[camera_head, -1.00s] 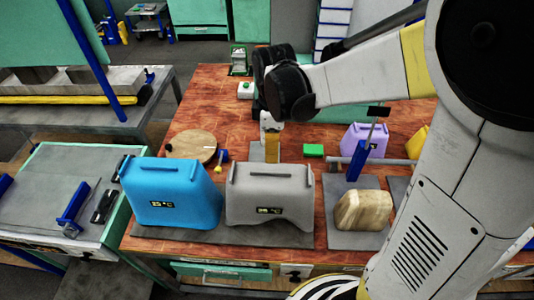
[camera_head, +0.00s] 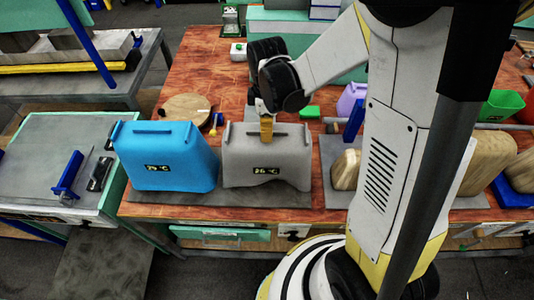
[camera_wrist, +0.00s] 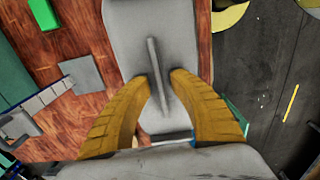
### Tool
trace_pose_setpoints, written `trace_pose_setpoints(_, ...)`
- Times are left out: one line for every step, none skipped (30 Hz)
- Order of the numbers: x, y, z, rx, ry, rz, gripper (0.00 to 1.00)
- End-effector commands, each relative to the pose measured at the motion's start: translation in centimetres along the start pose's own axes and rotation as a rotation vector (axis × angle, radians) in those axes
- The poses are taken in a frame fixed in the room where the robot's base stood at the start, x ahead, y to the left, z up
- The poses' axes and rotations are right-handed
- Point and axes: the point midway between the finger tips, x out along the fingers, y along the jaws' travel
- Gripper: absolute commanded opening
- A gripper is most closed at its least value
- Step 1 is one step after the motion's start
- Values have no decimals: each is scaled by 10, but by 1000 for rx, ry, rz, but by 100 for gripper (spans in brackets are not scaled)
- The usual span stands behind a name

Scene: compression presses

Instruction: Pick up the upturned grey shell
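The grey shell (camera_head: 248,170) stands on a dark mat near the front edge of the wooden table. It has a handle ridge along its top and a small display on its front. My gripper (camera_head: 267,130) points down at its top, with a yellow finger in front of the ridge. In the wrist view the shell (camera_wrist: 150,25) lies below, and its ridge (camera_wrist: 156,70) runs between the two spread yellow fingers of my gripper (camera_wrist: 162,84). A gap shows on both sides of the ridge. The gripper is open and holds nothing.
A blue shell (camera_head: 165,160) with a display stands close on the left. A round wooden board (camera_head: 186,108) lies behind. A wooden block (camera_head: 345,170) and a blue-handled press part (camera_head: 354,120) are at right. A green block (camera_head: 309,112) lies behind the grey shell.

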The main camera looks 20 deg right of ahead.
Motion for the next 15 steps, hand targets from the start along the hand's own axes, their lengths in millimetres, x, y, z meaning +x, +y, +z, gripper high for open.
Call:
trace_pose_setpoints(0, 0, 0, 0, 0, 0, 7)
trace_pose_setpoints(0, 0, 0, 0, 0, 0, 0)
trace_pose_setpoints(0, 0, 0, 0, 0, 0, 0)
trace_pose_setpoints(0, 0, 0, 0, 0, 0, 0)
trace_pose_setpoints(0, 0, 0, 0, 0, 0, 0)
trace_pose_setpoints(0, 0, 0, 0, 0, 0, 0)
trace_pose_setpoints(0, 0, 0, 0, 0, 0, 0)
trace_pose_setpoints(0, 0, 0, 0, 0, 0, 0)
trace_pose_setpoints(0, 0, 0, 0, 0, 0, 0)
trace_pose_setpoints(0, 0, 0, 0, 0, 0, 0)
trace_pose_setpoints(0, 0, 0, 0, 0, 0, 0)
trace_pose_setpoints(0, 0, 0, 0, 0, 0, 0)
trace_pose_setpoints(0, 0, 0, 0, 0, 0, 0)
trace_pose_setpoints(0, 0, 0, 0, 0, 0, 0)
trace_pose_setpoints(0, 0, 0, 0, 0, 0, 0)
